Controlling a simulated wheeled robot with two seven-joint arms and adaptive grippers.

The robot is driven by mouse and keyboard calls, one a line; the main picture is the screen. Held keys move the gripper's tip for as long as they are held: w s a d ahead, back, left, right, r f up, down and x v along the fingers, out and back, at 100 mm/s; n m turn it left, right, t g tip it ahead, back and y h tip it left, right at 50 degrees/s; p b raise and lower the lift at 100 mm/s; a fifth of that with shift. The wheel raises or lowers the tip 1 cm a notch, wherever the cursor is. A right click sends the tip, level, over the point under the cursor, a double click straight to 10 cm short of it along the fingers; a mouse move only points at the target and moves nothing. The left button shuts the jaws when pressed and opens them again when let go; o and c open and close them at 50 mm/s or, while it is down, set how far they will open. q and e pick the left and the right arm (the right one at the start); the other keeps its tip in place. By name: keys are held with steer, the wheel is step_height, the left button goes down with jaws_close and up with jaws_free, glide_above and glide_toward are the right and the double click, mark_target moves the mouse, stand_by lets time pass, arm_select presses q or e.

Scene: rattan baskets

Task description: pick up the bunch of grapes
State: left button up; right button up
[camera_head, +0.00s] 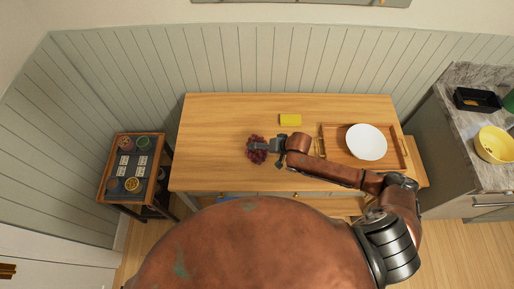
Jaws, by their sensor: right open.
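The bunch of dark red grapes (256,156) lies on the wooden table, left of the table's middle. My right arm reaches in from the right, low over the table. My right gripper (260,147) is open at the grapes, with its fingers pointing left and covering part of them. I cannot tell whether the fingers touch the grapes. My left gripper is not in the picture.
The wooden table (215,130) has free room at its left. A yellow block (290,119) lies behind the gripper. A wooden tray (332,131) with a white plate (366,142) is at right. A small cart (107,191) stands left, a counter (458,130) right.

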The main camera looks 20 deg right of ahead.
steer(key=shift+w+d+r+m, duration=0.3)
steer(key=shift+w+d, duration=0.1)
steer(key=shift+d, duration=0.05)
steer(key=shift+w+d, duration=0.1)
steer(key=shift+w, duration=0.05)
steer(key=x, duration=0.2)
steer(key=p+x, duration=0.1)
steer(key=x, duration=0.4)
steer(key=shift+f, duration=0.5)
steer(key=shift+s, duration=0.2)
steer(key=shift+c, duration=0.7)
steer(key=c, duration=1.4)
steer(key=shift+r, duration=0.1)
steer(key=shift+c, duration=0.4)
steer(key=shift+r, duration=0.1)
